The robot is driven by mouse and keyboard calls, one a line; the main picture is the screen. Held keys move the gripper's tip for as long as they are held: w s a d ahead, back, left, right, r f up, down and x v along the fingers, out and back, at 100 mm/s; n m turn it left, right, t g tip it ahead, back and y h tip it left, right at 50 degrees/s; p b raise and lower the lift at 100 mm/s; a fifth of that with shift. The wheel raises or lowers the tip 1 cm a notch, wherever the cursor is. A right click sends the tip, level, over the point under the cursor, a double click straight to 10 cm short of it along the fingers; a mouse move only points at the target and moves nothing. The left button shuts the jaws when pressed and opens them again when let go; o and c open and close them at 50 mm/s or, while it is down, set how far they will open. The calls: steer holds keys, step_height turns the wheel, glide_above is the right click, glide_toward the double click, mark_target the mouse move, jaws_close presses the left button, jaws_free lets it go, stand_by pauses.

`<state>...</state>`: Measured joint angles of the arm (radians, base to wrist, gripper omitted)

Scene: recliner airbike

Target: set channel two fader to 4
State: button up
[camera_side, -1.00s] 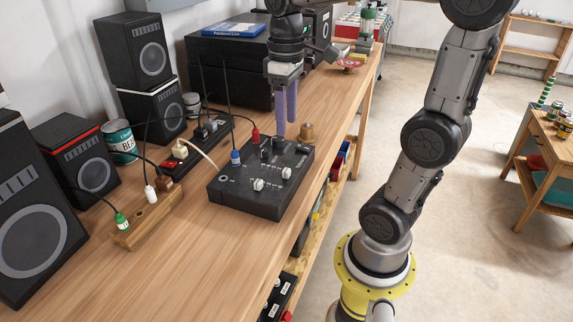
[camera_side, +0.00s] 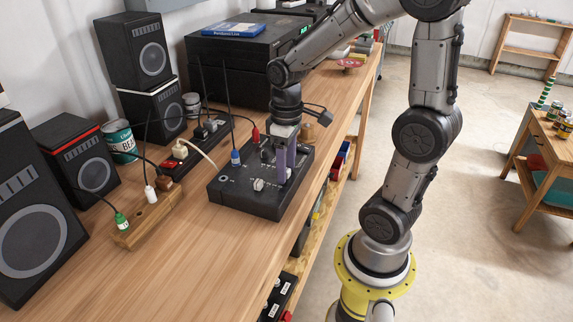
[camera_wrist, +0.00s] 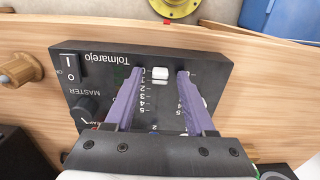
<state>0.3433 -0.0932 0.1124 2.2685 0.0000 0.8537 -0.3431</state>
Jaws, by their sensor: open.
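The black mixer box (camera_side: 240,195) lies on the wooden bench. In the wrist view its panel (camera_wrist: 90,72) appears upside down, with the words "Tolmarejo" and "MASTER". A white fader cap (camera_wrist: 160,74) sits at the 0 end of a numbered scale; a "2" shows at the slot's other end. My gripper (camera_wrist: 162,78) is open, its two purple fingers on either side of this cap with gaps visible. In the side view my gripper (camera_side: 287,172) is down at the mixer. Another white fader cap (camera_side: 258,184) stands to its left.
A red plug (camera_side: 255,134) and a blue plug (camera_side: 235,157) with upright cables stand at the mixer's back. A wooden block with plugs (camera_side: 150,215) and several speakers (camera_side: 90,160) are to the left.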

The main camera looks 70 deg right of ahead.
jaws_close()
stand_by(1.4)
